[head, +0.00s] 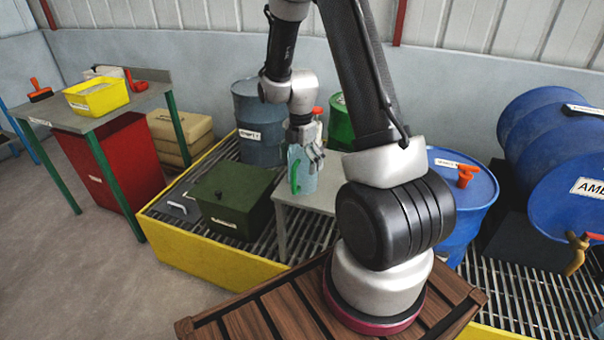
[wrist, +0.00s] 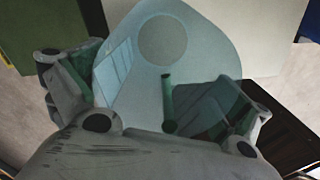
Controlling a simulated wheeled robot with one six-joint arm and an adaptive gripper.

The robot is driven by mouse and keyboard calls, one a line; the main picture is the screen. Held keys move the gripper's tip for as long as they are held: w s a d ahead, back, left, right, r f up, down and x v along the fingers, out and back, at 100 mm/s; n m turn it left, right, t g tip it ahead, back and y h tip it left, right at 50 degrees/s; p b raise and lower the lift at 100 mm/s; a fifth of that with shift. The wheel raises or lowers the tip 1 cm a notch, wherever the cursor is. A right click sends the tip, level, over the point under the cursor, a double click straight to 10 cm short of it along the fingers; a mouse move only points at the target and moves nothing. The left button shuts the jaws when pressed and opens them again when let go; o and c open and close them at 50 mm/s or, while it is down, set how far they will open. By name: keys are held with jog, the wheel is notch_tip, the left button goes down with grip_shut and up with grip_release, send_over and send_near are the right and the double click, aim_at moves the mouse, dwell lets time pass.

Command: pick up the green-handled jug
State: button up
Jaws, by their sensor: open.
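The jug (head: 309,176) is pale blue with a green handle (head: 295,178) on its left side, and stands upright on a small grey table in the head view. In the wrist view the pale jug body (wrist: 145,75) fills the middle, with the green handle (wrist: 167,100) between the fingers. My gripper (head: 308,153) is at the jug's upper part in the head view, covering some of it. In the wrist view my gripper (wrist: 150,88) is open, one finger on each side of the handle. I cannot tell whether either finger touches the jug.
The small grey table (head: 300,222) stands on a yellow-edged grating (head: 215,253). A dark green box (head: 238,200) is close on the left. A grey-blue drum (head: 262,125) and a green drum (head: 340,122) stand behind, and a blue drum (head: 462,200) stands right.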

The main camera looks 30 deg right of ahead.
jog(key=shift+f, duration=0.35)
jog(key=c, duration=0.9)
jog(key=shift+s, duration=0.1)
jog(key=shift+c, duration=0.2)
jog(key=shift+r, duration=0.1)
